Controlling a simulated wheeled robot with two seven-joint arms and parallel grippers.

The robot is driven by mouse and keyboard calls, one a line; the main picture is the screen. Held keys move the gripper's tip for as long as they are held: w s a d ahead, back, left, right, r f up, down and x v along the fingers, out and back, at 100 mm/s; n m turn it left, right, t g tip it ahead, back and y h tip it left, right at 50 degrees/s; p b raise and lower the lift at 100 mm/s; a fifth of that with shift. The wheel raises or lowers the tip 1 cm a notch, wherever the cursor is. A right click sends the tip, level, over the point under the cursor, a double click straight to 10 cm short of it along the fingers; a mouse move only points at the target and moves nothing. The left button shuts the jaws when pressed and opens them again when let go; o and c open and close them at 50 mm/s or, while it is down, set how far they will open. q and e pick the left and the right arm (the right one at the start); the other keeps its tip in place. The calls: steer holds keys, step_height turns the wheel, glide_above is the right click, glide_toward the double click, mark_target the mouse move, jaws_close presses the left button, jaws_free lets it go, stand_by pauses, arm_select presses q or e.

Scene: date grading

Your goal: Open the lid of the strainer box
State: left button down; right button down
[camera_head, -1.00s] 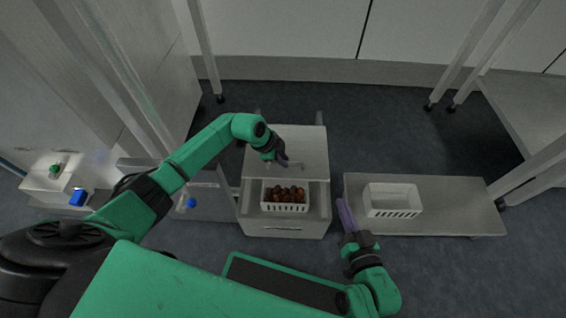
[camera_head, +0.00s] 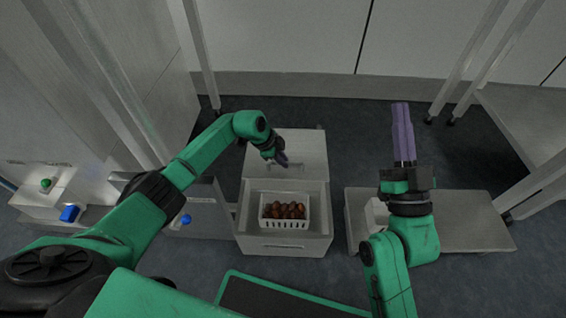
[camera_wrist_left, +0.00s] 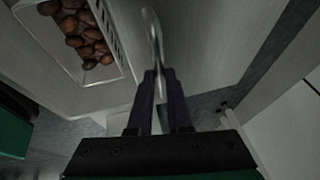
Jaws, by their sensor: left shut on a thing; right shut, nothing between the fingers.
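The strainer box (camera_head: 285,247) is a grey box in the middle of the head view, open at the top. Its lid (camera_head: 312,148) is a pale flat panel standing off the box's far side. A white basket (camera_head: 285,224) of brown dates shows inside the box. My left gripper (camera_head: 283,160) is in front of the lid, shut on the lid's handle. In the left wrist view, the metal handle (camera_wrist_left: 152,35) runs between the finger pads (camera_wrist_left: 158,85). My right gripper (camera_head: 402,112) is shut and empty, raised to the right of the box.
A low side table (camera_head: 470,222) stands right of the box. A white container (camera_head: 375,214) on it is mostly hidden behind my right arm. Machines with a green button (camera_head: 45,184) and blue parts (camera_head: 70,213) are at the left. Dark floor lies behind the box.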

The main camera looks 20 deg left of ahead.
arm_select(q)
steer(key=shift+a, duration=0.1)
steer(key=c, duration=0.8)
jaws_free()
steer(key=shift+c, duration=0.2)
steer(key=shift+r, duration=0.1)
